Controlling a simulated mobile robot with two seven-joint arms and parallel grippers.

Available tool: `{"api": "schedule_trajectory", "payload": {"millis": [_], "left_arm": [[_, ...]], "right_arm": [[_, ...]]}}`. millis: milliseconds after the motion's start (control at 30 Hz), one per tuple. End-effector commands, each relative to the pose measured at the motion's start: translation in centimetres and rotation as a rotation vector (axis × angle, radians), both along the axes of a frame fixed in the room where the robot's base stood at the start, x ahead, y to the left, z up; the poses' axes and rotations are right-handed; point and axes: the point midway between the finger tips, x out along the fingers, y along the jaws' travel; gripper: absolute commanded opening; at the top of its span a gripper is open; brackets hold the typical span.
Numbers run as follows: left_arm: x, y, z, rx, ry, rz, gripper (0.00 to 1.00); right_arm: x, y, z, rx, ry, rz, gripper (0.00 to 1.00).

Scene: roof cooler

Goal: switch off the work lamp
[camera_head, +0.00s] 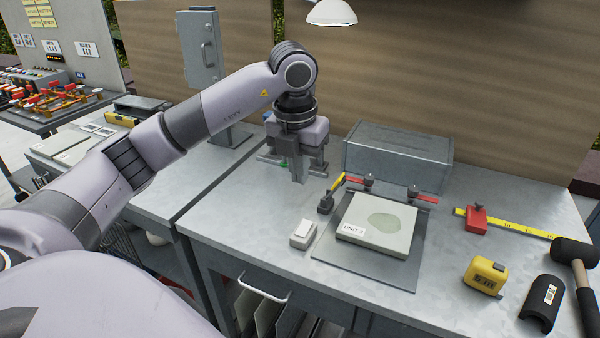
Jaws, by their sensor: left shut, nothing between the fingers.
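A pale, dome-shaped lamp (332,14) hangs at the top middle, cut off by the picture's edge; I cannot tell if it is lit. A small white box like a switch (303,235) sits on the bench at the left edge of a grey plate. My left gripper (297,180) points down over the bench, shut and empty. In the picture it is above and behind the white box, apart from it. It partly hides a small blue and green thing behind it. My right gripper is not in view.
A pale block labelled UNIT 3 (377,224) lies on the grey plate (360,268), with red and yellow-handled clamps (340,184) by it. A grey metal box (398,158) stands behind. A yellow tape measure (484,277) and a mallet (576,262) are at right.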

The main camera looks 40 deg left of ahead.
Motion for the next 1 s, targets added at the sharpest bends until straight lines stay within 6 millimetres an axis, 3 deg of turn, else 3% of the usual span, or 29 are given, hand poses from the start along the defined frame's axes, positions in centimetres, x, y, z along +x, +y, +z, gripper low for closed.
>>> {"api": "schedule_trajectory", "payload": {"millis": [333, 667, 867, 1000], "left_arm": [[1.2, 0.2, 0.0, -0.002, -0.001, 0.001, 0.0], [1.3, 0.3, 0.2, 0.0, 0.002, 0.0, 0.0], [1.5, 0.4, -1.6, 0.001, 0.005, 0.001, 0.0], [1.7, 0.5, -4.4, 0.001, 0.007, 0.001, 0.0]], "right_arm": [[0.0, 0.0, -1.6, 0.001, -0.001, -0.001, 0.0], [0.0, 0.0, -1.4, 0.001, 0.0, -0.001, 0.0], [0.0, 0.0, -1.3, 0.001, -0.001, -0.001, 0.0], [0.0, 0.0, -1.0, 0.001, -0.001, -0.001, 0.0]]}}
